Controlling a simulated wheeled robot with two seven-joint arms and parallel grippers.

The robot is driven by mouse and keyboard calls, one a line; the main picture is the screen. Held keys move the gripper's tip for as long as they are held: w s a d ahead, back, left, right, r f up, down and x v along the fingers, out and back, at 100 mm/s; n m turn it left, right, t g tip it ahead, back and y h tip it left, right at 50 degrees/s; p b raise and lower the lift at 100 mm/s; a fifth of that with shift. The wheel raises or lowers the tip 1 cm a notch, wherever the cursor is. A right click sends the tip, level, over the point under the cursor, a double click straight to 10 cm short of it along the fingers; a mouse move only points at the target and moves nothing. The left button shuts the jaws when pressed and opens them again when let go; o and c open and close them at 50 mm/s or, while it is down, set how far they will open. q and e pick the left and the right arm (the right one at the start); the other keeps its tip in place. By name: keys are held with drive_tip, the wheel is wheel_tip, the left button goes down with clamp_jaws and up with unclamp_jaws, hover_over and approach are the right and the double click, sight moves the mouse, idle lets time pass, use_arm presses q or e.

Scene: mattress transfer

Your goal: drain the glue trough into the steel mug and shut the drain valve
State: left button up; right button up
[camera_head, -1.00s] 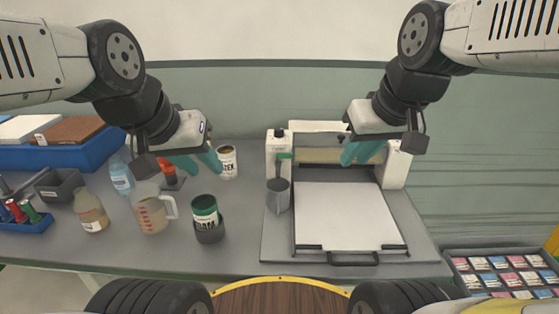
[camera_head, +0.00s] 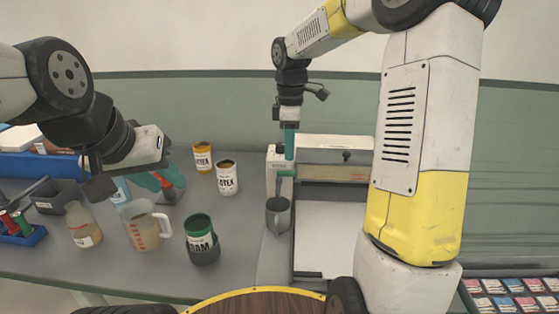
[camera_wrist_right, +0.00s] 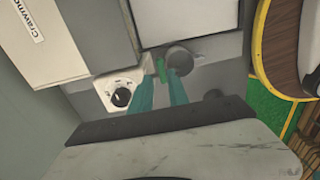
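The steel mug (camera_head: 278,217) stands upright at the left front of the white-and-grey gluing machine and shows from above in the right wrist view (camera_wrist_right: 181,56). The drain valve's green handle (camera_head: 286,173) is just above the mug. The glue trough (camera_head: 334,173) spans the machine, partly hidden by my right arm. My right gripper (camera_head: 289,157) points down just above the valve. In the right wrist view its teal fingers are apart, with the green handle (camera_wrist_right: 160,68) between their tips.
A dial (camera_wrist_right: 120,97) is beside the valve. A tray of coloured packets (camera_head: 515,294) lies low at right.

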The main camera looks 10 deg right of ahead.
sight(289, 166)
wheel_tip(289, 166, down, 6)
drive_tip(key=shift+f, duration=0.1)
clamp_jaws()
